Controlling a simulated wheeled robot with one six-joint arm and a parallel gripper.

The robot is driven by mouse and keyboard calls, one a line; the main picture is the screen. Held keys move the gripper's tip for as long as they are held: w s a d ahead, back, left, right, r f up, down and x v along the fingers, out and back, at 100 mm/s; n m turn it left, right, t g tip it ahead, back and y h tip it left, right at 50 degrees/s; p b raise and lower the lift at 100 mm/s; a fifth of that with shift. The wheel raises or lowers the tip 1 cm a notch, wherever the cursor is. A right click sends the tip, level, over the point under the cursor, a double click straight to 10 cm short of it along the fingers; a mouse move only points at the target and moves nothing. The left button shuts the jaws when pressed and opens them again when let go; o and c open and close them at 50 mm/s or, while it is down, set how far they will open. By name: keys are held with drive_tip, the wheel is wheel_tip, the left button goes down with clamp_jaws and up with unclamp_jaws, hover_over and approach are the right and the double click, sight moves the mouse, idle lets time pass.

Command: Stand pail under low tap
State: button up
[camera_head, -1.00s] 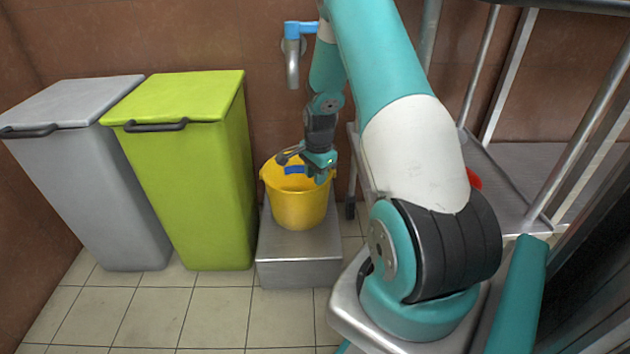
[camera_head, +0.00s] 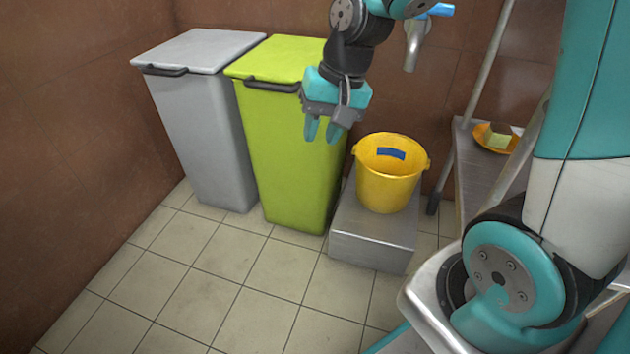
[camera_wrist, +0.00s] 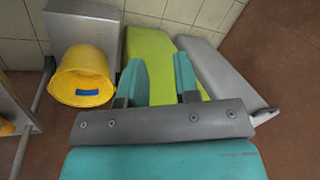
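The yellow pail (camera_head: 386,185) stands upright on a low metal step (camera_head: 372,240) by the wall, with a blue patch on its inner side. It also shows in the wrist view (camera_wrist: 82,76), on the left. The tap (camera_head: 413,50), a grey spout with a blue lever, is on the wall above the pail, slightly right of its middle in the head view. My gripper (camera_head: 322,130) is open and empty, up and to the left of the pail, in front of the green bin. Its two teal fingers (camera_wrist: 160,82) are apart with nothing between them.
A green bin (camera_head: 292,150) and a grey bin (camera_head: 205,130) stand left of the step. A metal rack (camera_head: 478,165) is on the right, with an orange plate (camera_head: 484,135) holding a block (camera_head: 498,134) on its shelf. The tiled floor in front is clear.

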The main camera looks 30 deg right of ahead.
drive_tip(key=s+a+r+n, duration=0.2)
drive_tip(key=s+a+n, duration=0.3)
drive_tip(key=s, duration=0.3)
drive_tip(key=s+a+r+n+g+y, duration=0.1)
drive_tip(key=s+a+r+n, duration=0.2)
drive_tip(key=s+a+n, duration=0.3)
drive_tip(key=shift+s+r, duration=0.3)
drive_tip(key=shift+s, duration=0.55)
